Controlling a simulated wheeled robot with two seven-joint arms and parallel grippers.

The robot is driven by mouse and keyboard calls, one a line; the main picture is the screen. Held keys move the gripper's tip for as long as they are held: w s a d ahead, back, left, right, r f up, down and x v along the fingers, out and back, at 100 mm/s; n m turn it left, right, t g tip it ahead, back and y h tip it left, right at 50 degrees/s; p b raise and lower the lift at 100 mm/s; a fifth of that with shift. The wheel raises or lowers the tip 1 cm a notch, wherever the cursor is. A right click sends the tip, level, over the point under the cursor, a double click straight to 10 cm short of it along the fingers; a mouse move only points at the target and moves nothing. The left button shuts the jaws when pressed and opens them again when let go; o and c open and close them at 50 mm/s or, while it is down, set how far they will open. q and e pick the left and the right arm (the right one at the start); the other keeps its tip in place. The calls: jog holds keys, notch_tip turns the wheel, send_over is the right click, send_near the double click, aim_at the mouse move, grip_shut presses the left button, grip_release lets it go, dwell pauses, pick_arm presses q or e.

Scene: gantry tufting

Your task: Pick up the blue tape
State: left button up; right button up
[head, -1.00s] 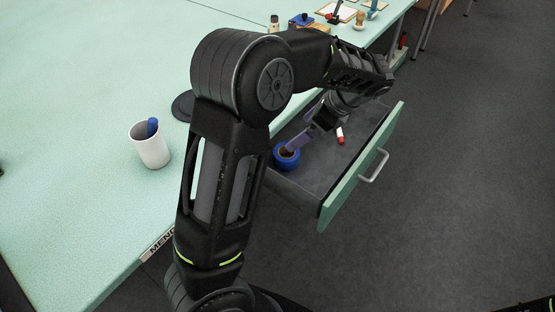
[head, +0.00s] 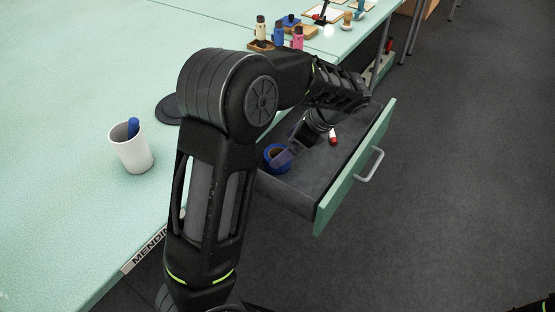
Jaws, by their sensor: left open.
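The blue tape (head: 269,154) is a roll lying in the left part of the open drawer (head: 300,192). My right gripper is not in view.
The drawer front has a handle (head: 370,164). On the table are a white cup (head: 132,156) with a blue item in it, a dark disc (head: 168,112) and several bottles (head: 279,34).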

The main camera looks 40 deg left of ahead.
aim_at(278, 153)
pick_arm(q)
jog(key=shift+f, duration=0.15)
jog(key=b+x, duration=0.1)
jog(key=x, duration=0.4)
jog(key=shift+f, duration=0.15)
jog(key=shift+c, duration=0.2)
dwell(0.4)
jog(key=c, duration=1.4)
jog(key=shift+c, duration=0.2)
jog(key=shift+r, duration=0.4)
jog(key=d, duration=0.2)
jog(key=w+d, duration=0.1)
jog(key=d, duration=0.1)
jog(key=shift+r+p, duration=0.3)
jog(key=shift+p, duration=0.05)
notch_tip(278, 153, up, 14)
jog(key=p, duration=0.3)
jog(key=shift+p, duration=0.4)
